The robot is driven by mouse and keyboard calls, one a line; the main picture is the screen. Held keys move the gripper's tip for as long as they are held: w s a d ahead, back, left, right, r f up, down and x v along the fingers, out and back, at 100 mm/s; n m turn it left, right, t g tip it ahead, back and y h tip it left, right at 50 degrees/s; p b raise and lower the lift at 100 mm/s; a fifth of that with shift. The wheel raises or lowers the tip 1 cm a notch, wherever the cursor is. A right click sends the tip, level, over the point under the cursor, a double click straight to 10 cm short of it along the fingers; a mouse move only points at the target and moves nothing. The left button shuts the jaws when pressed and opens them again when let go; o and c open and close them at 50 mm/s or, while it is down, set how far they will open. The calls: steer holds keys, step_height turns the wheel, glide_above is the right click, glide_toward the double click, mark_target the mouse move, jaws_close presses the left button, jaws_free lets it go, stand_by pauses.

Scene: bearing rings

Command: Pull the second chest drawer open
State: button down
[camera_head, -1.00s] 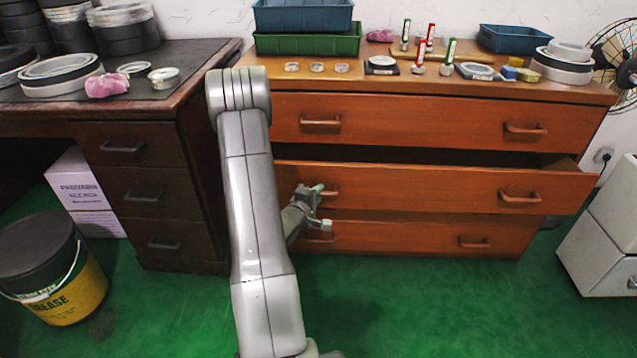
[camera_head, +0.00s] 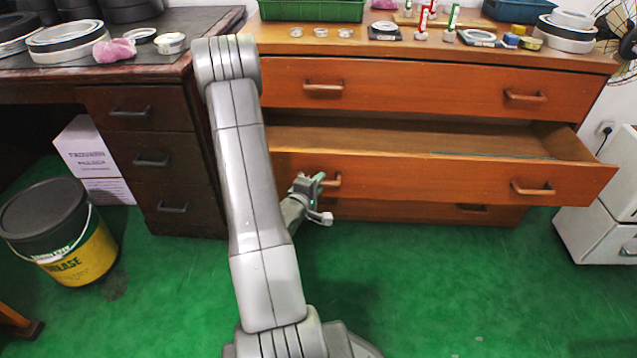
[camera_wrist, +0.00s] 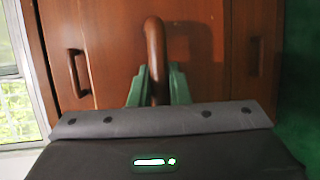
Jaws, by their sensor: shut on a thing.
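The second chest drawer (camera_head: 430,174) is pulled partly out of the wooden chest, and its bare inside shows behind the front panel. My gripper (camera_head: 322,181) is at the left handle (camera_head: 334,181) of this drawer. In the wrist view, my gripper (camera_wrist: 158,88) has its green fingers shut on the brown curved handle (camera_wrist: 155,50), one finger on each side. The drawer's right handle (camera_head: 532,188) is free. The top drawer (camera_head: 430,90) is shut. The lowest drawer (camera_head: 430,211) is mostly hidden under the second one.
A dark desk (camera_head: 150,135) stands close at the left, and a grease bucket (camera_head: 60,235) is on the floor before it. A white cabinet (camera_head: 600,225) stands at the right. The green floor (camera_head: 450,290) before the chest is clear. Rings and tubes lie on the chest top.

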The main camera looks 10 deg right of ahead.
steer(key=c, duration=1.4)
jaws_free()
steer(key=shift+o, duration=0.2)
steer(key=p+v, duration=0.2)
steer(key=v, duration=1.1)
steer(key=shift+s+a+p, duration=0.25)
steer(key=shift+s+p, duration=0.05)
steer(key=shift+p, duration=0.05)
steer(key=b+x, duration=0.2)
steer(key=x, duration=1.2)
steer(key=shift+r+b, duration=0.1)
steer(key=shift+b, duration=0.25)
steer(key=shift+s, duration=0.1)
